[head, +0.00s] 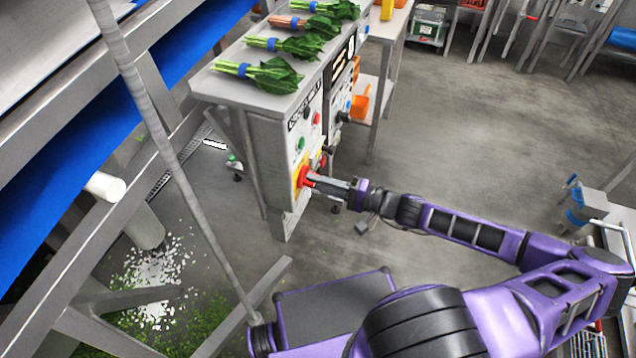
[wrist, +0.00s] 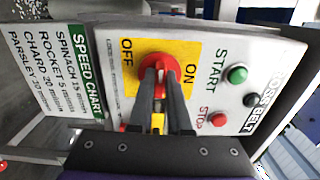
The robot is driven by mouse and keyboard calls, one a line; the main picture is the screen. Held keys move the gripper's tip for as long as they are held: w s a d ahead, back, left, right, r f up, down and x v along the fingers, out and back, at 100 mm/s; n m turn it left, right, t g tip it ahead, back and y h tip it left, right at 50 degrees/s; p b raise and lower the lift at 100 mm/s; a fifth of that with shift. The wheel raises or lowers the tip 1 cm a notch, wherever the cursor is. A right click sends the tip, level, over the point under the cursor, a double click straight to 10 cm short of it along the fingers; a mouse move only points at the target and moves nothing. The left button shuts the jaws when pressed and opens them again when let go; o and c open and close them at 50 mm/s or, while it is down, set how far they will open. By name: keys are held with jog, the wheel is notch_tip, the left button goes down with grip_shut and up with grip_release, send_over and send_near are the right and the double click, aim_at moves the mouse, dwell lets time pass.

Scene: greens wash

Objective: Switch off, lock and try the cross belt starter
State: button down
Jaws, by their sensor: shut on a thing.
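The cross belt starter (head: 270,160) is a grey box with a lettered front. In the wrist view its panel (wrist: 203,125) fills the middle. A red rotary handle (wrist: 155,66) sits on a yellow plate (wrist: 185,52) marked OFF and ON. A green START button (wrist: 238,74) and a red STOP button (wrist: 219,119) are beside it. My gripper (wrist: 160,80) is shut on the red handle, which also shows in the head view (head: 304,178). The fingers hide part of the handle, and a small yellow piece (wrist: 158,122) shows between them.
Bunches of greens (head: 262,75) lie on the top beside the starter. A blue belt (head: 60,190) and grey frame stand at left. The floor (head: 470,120) at right is open.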

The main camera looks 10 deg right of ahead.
jog(key=shift+n, duration=0.3)
jog(key=c, duration=0.9)
grip_release()
jog(key=shift+o, duration=0.2)
jog(key=shift+d, duration=0.1)
jog(key=v, duration=1.7)
jog(key=shift+s, duration=0.15)
